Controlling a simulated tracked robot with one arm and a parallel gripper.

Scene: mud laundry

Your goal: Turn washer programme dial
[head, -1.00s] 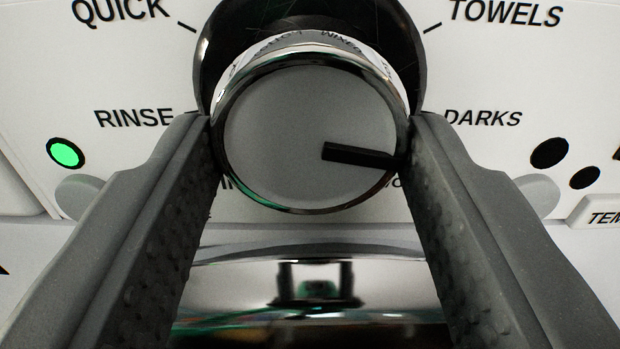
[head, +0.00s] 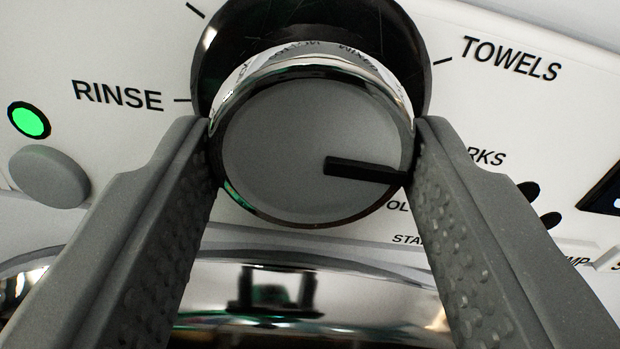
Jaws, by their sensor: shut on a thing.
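The washer programme dial (head: 290,150) is a round knob with a grey face, a chrome rim and a black pointer bar (head: 365,171). It fills the centre of the head view. My gripper (head: 313,165) is shut on the dial, one textured grey finger on its left side and one on its right. The pointer aims right and slightly down, to the right finger, roughly toward the partly hidden DARKS label (head: 487,157). The TOWELS label (head: 511,59) is at upper right and the RINSE label (head: 118,96) at left. Other labels are partly covered.
A lit green lamp (head: 29,120) and a grey round button (head: 48,176) are at left on the white panel. A dark display (head: 603,193) is at the right edge. A shiny curved chrome surface (head: 300,300) lies below the dial.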

